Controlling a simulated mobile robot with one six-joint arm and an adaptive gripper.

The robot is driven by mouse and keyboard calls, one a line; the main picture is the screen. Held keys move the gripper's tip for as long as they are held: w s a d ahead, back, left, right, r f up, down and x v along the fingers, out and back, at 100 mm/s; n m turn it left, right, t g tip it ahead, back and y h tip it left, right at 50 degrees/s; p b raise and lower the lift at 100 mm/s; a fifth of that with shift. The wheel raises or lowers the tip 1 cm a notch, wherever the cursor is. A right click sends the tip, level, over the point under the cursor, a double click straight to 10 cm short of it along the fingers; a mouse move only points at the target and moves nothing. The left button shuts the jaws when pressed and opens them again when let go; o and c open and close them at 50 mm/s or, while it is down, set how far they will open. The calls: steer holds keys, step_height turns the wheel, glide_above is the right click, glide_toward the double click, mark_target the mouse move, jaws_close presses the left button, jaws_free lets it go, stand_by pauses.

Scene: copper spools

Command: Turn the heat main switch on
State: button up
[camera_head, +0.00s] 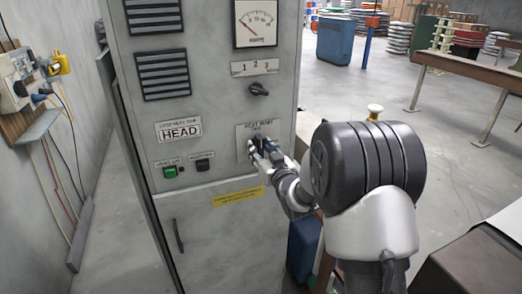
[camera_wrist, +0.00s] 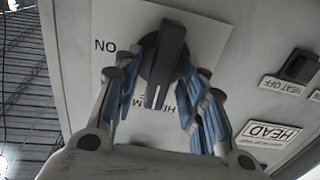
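The heat main switch (camera_wrist: 163,55) is a dark rotary knob on a pale label plate in the wrist view. Its white mark points down in that view, towards partly hidden lettering reading "HEAT M". The word "ON" (camera_wrist: 105,46) appears upside down to the left. My gripper (camera_wrist: 161,78) has one blue-padded finger on each side of the knob, with pale plate showing between fingers and handle. Contact at the knob's base is unclear. In the head view, my gripper (camera_head: 262,146) is at the label plate (camera_head: 243,130) and hides most of the knob.
The grey cabinet (camera_head: 215,100) carries a second dark knob (camera_head: 259,89) above and a gauge (camera_head: 256,22). A green button (camera_head: 170,172) and a dark switch (camera_head: 204,162) sit lower left. A blue bin (camera_head: 335,40) stands behind; open floor lies right.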

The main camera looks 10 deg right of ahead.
steer(key=shift+w, duration=0.1)
steer(key=shift+c, duration=0.3)
jaws_close()
